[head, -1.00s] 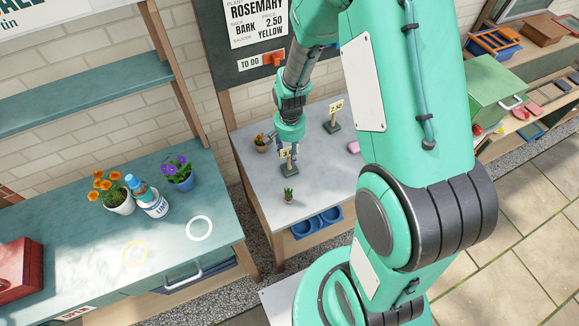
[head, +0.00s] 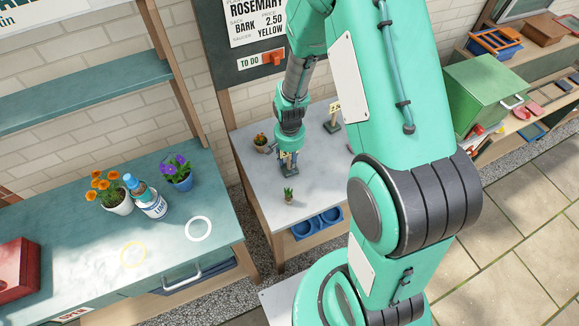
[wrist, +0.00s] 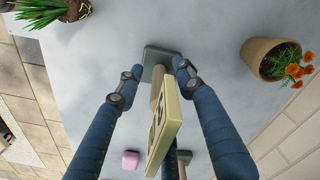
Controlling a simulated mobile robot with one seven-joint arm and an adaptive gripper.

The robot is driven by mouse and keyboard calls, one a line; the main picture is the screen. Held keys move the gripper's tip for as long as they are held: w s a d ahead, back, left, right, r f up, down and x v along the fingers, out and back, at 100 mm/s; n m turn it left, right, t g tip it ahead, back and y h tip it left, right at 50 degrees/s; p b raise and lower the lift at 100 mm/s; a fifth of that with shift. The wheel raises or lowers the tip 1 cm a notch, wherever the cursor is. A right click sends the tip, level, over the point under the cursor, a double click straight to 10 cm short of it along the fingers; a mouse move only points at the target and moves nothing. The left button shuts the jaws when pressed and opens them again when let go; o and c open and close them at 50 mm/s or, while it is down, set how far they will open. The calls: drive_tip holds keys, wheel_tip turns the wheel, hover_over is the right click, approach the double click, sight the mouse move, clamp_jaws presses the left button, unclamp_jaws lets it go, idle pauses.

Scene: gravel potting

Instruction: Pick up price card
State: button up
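A cream price card (wrist: 167,128) with dark figures stands on a short wooden post with a dark green base (wrist: 165,53) on the grey table. In the head view its base (head: 289,171) shows below my gripper (head: 288,156), and the card is largely hidden by the fingers. In the wrist view my gripper (wrist: 155,80) is open, with one blue finger on each side of the post and card. Gaps show between the fingertips and the post. A second price card (head: 336,107) stands farther back on the same table.
A small potted plant (head: 288,195) stands in front of the card, and an orange-flowered clay pot (wrist: 270,59) beside it. A pink block (wrist: 130,161) lies on the table. Bare tabletop surrounds the card's base.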

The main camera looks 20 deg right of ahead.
drive_tip(key=shift+c, duration=0.2)
idle(0.4)
clamp_jaws()
drive_tip(key=shift+r+p, duration=0.85)
drive_tip(key=shift+r, duration=4.1)
